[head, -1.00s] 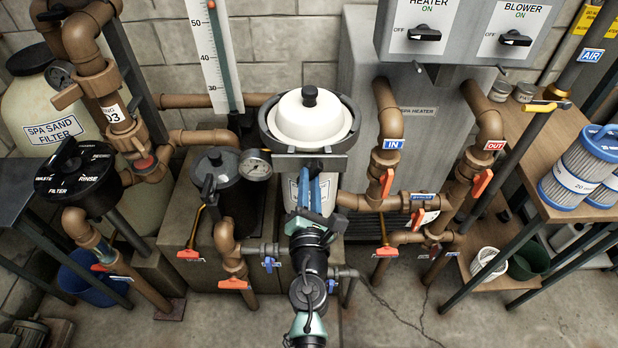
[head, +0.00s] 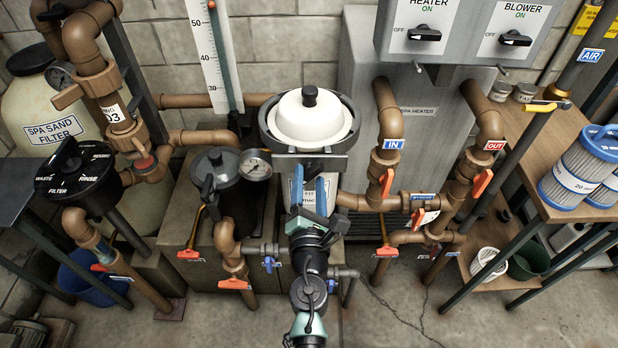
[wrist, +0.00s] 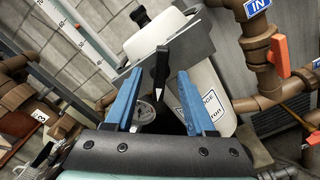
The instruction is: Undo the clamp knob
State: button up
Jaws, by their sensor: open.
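The canister (head: 320,190) with a white domed lid (head: 310,118) stands in the middle of the head view, with a grey clamp band (head: 345,165) around its top. In the wrist view a narrow black knob (wrist: 162,66) with a white pointer mark shows in front of the canister (wrist: 208,90), below the grey band (wrist: 190,42). I take it as the clamp knob; I cannot pick it out in the head view. My gripper (head: 309,175) is open, and its blue fingers (wrist: 158,75) appear on either side of the knob in the wrist view. Contact cannot be told.
Brown pipes with orange-handled valves (head: 388,183) stand right of the canister. A black-lidded pot (head: 215,165) with a round gauge (head: 257,165) is at its left. A grey switch box (head: 460,35) hangs above right. Bare floor (head: 400,315) lies in front.

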jog(key=s, duration=0.7)
dwell(0.3)
